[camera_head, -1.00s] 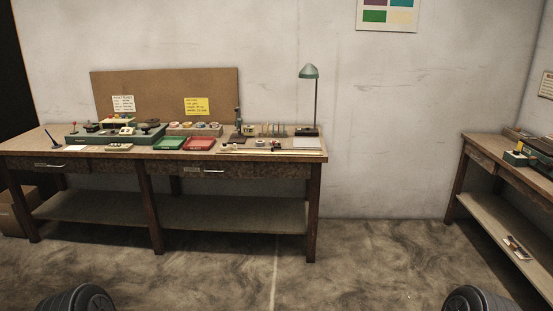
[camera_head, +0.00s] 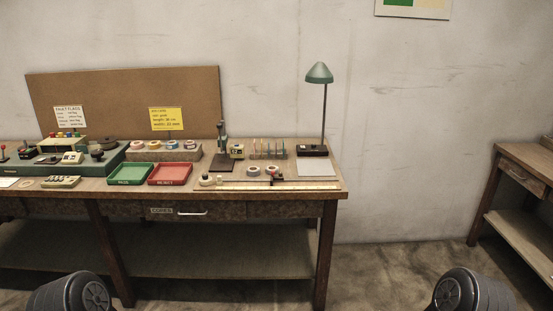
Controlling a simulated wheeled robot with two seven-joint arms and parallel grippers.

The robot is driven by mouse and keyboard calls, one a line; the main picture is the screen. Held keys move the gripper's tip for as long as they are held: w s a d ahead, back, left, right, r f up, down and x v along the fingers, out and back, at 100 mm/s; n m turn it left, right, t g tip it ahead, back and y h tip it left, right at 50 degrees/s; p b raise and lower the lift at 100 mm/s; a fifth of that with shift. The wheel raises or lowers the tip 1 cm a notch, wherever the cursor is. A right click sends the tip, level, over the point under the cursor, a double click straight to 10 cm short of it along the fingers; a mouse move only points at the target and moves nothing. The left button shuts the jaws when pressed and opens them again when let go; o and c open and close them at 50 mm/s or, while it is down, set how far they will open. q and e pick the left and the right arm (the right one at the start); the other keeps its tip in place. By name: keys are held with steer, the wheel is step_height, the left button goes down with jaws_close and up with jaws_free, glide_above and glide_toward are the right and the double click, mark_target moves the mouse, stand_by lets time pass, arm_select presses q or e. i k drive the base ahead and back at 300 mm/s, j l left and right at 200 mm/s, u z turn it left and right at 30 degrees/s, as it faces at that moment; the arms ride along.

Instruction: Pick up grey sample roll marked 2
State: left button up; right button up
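Two small greyish rolls lie on the workbench (camera_head: 330,186) toward its right end, a left one (camera_head: 253,171) and a right one (camera_head: 273,170). They are too small for me to read any number, so I cannot tell which is marked 2. More rolls in several colours (camera_head: 165,144) sit in a holder farther back on the bench. Only dark rounded parts of my own arms show at the bottom left and bottom right. Neither gripper is in view.
A green tray (camera_head: 131,173) and a red tray (camera_head: 174,173) lie mid-bench. A long ruler (camera_head: 310,186) runs along the front edge. A green lamp (camera_head: 319,73) stands at the right end. A second table (camera_head: 527,158) is at far right, with open floor between.

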mark_target(268, 168)
steer(key=i+z, duration=0.1)
steer(key=z, duration=0.25)
steer(key=i+z, duration=0.15)
steer(key=z, duration=0.2)
steer(key=i+j+z, duration=0.25)
steer(key=i+j, duration=0.25)
steer(key=i+j+z, duration=0.3)
steer(key=i+j, duration=0.7)
